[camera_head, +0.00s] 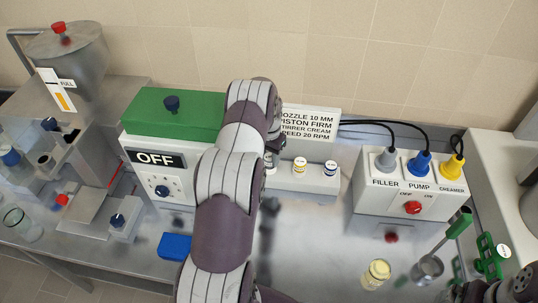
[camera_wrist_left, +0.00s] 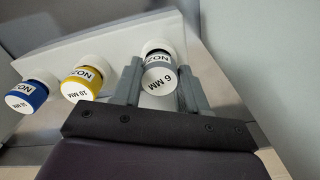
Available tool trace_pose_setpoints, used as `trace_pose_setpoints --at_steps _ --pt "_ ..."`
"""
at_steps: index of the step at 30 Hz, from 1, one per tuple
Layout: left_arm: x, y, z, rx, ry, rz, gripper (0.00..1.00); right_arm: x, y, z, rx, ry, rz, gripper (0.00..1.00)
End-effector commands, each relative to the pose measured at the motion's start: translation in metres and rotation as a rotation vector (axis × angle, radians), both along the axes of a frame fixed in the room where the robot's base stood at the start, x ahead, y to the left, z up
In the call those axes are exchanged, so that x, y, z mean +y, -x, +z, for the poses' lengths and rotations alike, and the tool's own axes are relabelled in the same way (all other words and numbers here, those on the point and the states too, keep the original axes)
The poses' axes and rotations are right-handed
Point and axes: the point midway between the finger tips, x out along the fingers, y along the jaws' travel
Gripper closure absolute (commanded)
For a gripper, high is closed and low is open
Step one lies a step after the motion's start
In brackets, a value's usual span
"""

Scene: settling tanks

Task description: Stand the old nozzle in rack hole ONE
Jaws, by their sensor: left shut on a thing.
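My left gripper (camera_wrist_left: 161,78) is shut on the grey nozzle (camera_wrist_left: 158,73), whose end label reads 6 MM. The nozzle is beside the light rack (camera_wrist_left: 100,45), in line with the others; I cannot tell whether it is seated in a hole. A yellow nozzle (camera_wrist_left: 84,80) marked 10 MM and a blue nozzle (camera_wrist_left: 30,93) stand in the rack. In the head view the rack (camera_head: 312,184) lies right of my left forearm, which mostly hides the gripper (camera_head: 271,153). Hole numbers do not show.
A green-topped box (camera_head: 180,112) showing OFF stands left of my arm. A sign (camera_head: 310,121) reading NOZZLE 10 MM is behind the rack. A plug box (camera_head: 385,203) stands to the right.

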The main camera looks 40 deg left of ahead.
Motion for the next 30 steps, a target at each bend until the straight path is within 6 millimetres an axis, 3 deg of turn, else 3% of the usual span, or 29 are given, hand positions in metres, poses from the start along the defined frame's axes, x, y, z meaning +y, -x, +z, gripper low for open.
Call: trace_pose_setpoints --at_steps 2,3,5,15,17,24,27,30 --pt "0.000 0.000 -0.004 0.000 0.000 0.000 0.87 0.000 0.000 -0.004 0.000 0.000 0.000 0.00" --pt "0.000 0.000 -0.003 0.000 0.000 0.000 0.51 0.000 0.000 -0.003 0.000 0.000 0.000 0.00" --pt "0.000 0.000 -0.002 0.000 0.000 0.000 0.31 0.000 0.000 -0.003 0.000 0.000 0.000 0.00" --pt "0.000 0.000 0.004 -0.001 0.000 0.000 0.31 0.000 0.000 0.003 0.000 0.000 0.000 0.00" --pt "0.001 -0.001 0.009 -0.005 -0.002 0.000 0.31 0.000 0.000 -0.006 -0.001 0.000 0.000 0.00" --pt "0.000 -0.001 0.070 -0.005 -0.002 0.000 0.31 0.000 0.000 -0.032 0.000 0.000 0.000 0.00" --pt "0.000 -0.001 0.097 -0.003 -0.001 0.000 0.31 0.000 0.000 -0.027 0.000 0.000 0.000 0.00" --pt "0.000 0.000 0.119 0.001 0.000 0.000 0.31 0.000 0.000 -0.007 0.000 0.000 0.000 0.00"
